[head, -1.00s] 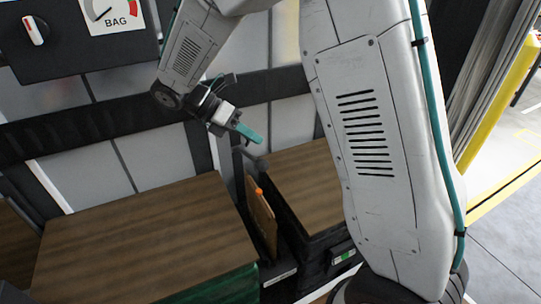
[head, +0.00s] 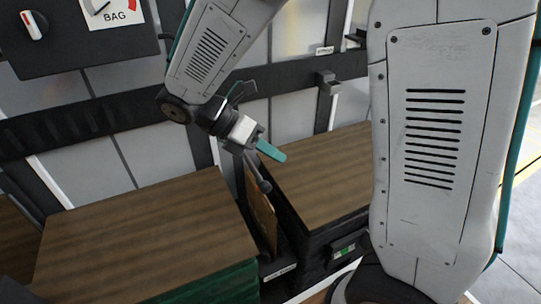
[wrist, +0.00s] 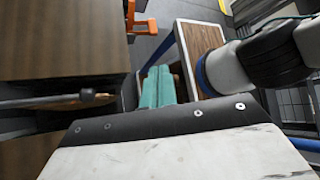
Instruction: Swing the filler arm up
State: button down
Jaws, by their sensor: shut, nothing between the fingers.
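A thin grey rod with a dark round end, which I take for the filler arm (head: 257,171), slopes down in the gap between two wood-topped stacks. It also shows in the wrist view as the filler arm (wrist: 45,102), coming in from the left with its dark end left of my fingers. My gripper (head: 272,151) has teal fingers and hangs just above and right of the rod in the head view. In the wrist view my gripper (wrist: 158,88) has its fingers together, empty, and apart from the rod's end. The rod's far end is partly hidden behind my wrist.
Wood-topped stacks stand left (head: 140,235) and right (head: 315,170). A thin brown board (head: 262,215) stands upright in the gap. A dark control box (head: 75,35) with a dial and a BAG gauge is at top left. A dark rail (head: 100,125) crosses the wall behind.

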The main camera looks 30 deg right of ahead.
jog(key=w+a+f+m+t, duration=0.1)
jog(key=w+a+f, duration=0.3)
jog(key=f, duration=0.5)
jog(key=w+a+f+m+t, duration=0.1)
jog(key=w+a+f+t, duration=0.3)
jog(key=f, duration=0.6)
jog(key=shift+w+a+m, duration=0.3)
jog(key=shift+w+a, duration=0.25)
jog(key=shift+w, duration=0.4)
jog(key=x, duration=1)
jog(key=shift+d+r, duration=0.25)
jog(key=shift+r, duration=0.3)
jog(key=shift+d+r, duration=0.25)
jog(key=shift+r, duration=0.35)
jog(key=shift+d+r, duration=0.3)
jog(key=shift+r, duration=0.3)
jog(key=shift+r, duration=0.1)
